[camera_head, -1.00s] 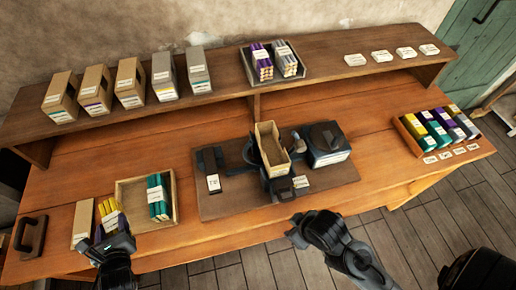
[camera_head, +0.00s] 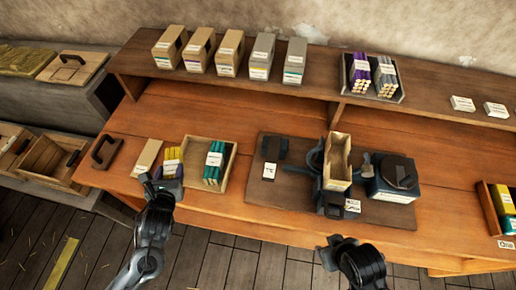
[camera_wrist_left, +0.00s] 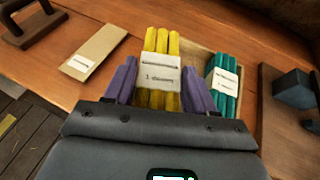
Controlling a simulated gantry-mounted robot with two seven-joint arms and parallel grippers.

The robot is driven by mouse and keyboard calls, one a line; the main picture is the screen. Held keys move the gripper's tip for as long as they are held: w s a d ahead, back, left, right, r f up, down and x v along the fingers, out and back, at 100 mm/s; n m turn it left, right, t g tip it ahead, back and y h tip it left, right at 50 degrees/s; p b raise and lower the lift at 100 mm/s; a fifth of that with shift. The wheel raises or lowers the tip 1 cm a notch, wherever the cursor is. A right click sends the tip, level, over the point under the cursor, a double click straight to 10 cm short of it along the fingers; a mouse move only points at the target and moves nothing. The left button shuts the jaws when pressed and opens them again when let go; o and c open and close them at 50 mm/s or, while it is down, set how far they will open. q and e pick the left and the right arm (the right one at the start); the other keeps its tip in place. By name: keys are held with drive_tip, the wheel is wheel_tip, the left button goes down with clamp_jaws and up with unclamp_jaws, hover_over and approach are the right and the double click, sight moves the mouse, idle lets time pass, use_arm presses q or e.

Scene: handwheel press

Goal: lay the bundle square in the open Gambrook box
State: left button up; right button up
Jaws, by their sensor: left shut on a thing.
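My left gripper (camera_head: 166,187) is shut on a bundle of yellow sticks (camera_head: 172,157) with a white paper band. In the left wrist view the yellow bundle (camera_wrist_left: 160,68) stands between two purple finger-like pieces. The bundle is at the left side of a shallow wooden tray (camera_head: 233,160); I cannot tell whether it touches the bench. An open-topped wooden box (camera_head: 338,163) sits in the dark press at the bench's middle. Its label is too small to read, so I cannot confirm it is Gambrook. My right gripper (camera_head: 326,246) is in front of the bench, its fingers unclear.
A teal bundle (camera_head: 214,163) lies in the tray. A flat tan box (camera_head: 147,157) and a dark-handled block (camera_head: 106,152) are left of my left gripper. Several boxes (camera_head: 229,53) and a purple-and-grey bundle holder (camera_head: 400,92) stand on the raised shelf. A crate of coloured bundles (camera_head: 489,208) is at right.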

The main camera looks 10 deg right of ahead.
use_arm(q)
drive_tip(key=d+f+m+h, duration=0.1)
drive_tip(key=d+m+h, duration=0.15)
drive_tip(key=d, duration=0.25)
drive_tip(key=w+a+r+m+h, duration=0.1)
drive_tip(key=w+r+m+h, duration=0.1)
drive_tip(key=w+r, duration=0.3)
drive_tip(key=shift+w+r+g, duration=0.35)
drive_tip(key=shift+w+g, duration=0.05)
drive_tip(key=shift+w, duration=0.1)
drive_tip(key=shift+a+h, duration=0.1)
drive_tip(key=shift+h, duration=0.15)
drive_tip(key=shift+f+b, duration=0.55)
drive_tip(key=shift+f, duration=4.3)
